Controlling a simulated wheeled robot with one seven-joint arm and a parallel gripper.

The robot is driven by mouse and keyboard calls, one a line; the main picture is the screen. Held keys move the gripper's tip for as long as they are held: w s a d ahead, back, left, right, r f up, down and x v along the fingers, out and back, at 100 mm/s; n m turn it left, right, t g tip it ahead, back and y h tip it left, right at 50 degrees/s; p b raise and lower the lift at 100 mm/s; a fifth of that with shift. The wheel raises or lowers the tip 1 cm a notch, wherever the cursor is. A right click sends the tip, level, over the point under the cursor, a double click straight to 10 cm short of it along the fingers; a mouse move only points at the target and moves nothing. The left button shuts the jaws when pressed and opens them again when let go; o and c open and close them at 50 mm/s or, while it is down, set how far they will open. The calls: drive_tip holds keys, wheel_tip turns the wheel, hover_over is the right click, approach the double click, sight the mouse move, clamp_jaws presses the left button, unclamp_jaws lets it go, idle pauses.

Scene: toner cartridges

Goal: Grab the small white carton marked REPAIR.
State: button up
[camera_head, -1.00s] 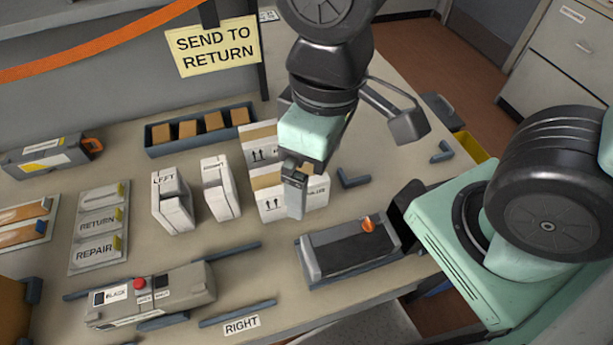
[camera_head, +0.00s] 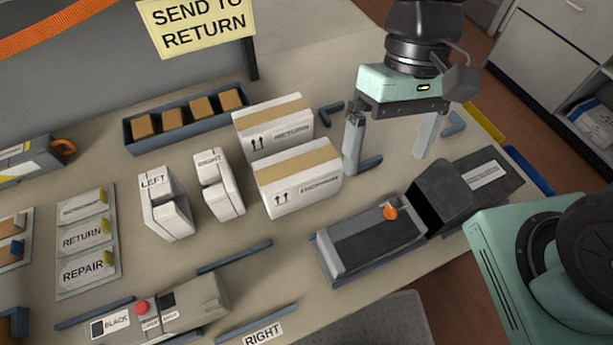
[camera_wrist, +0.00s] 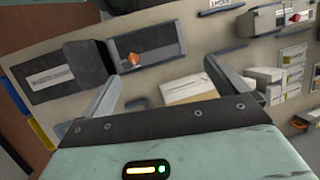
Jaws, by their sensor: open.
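The white carton marked REPAIR (camera_head: 300,190) has a tan tape strip on top and up-arrows on its side; its lettering is small. It stands upright on the table, in front of a similar white carton marked RETURN (camera_head: 275,138). My gripper (camera_head: 387,160) is open and empty, to the right of both cartons and apart from them, fingers pointing down. In the wrist view, the open fingers (camera_wrist: 168,78) show, with a white carton (camera_wrist: 188,86) between them and farther off, partly hidden by the gripper body.
White LEFT (camera_head: 165,205) and RIGHT (camera_head: 220,190) blocks stand left of the cartons. A dark tray device with an orange piece (camera_head: 375,240) lies front right. A blue-grey bin (camera_head: 135,130) holds several tan blocks at the back. Blue-grey corner brackets lie near my gripper.

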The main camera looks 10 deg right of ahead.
sight(311, 167)
drive_tip(key=w+d+f+m+y+b, duration=0.2)
drive_tip(key=w+f+m+y+b, duration=0.1)
drive_tip(key=w+f+m+y, duration=0.1)
drive_tip(key=w+d+f+m+y+b, duration=0.3)
drive_tip(key=w+f+m+y+b, duration=0.1)
drive_tip(key=w+f+m+y, duration=0.1)
drive_tip(key=w+d+f+m+y+b, duration=0.2)
drive_tip(key=w+f+m+y+b, duration=0.2)
drive_tip(key=f+m, duration=0.4)
drive_tip(key=shift+w+d+f+m+g+y, duration=0.2)
drive_tip(key=shift+w+y, duration=0.1)
drive_tip(key=shift+y, duration=0.4)
drive_tip(key=shift+w+d+f+m+g+y, duration=0.1)
drive_tip(key=shift+w+d+g+y, duration=0.15)
drive_tip(key=shift+y, duration=0.45)
drive_tip(key=shift+a+t, duration=0.15)
drive_tip(key=shift+t, duration=0.1)
drive_tip(key=p+x, duration=0.1)
drive_tip(key=x, duration=0.7)
drive_tip(key=p+x, duration=0.1)
drive_tip(key=x, duration=0.8)
drive_tip(key=shift+s+r, duration=0.15)
drive_tip(key=shift+r, duration=0.1)
drive_tip(key=c, duration=1.3)
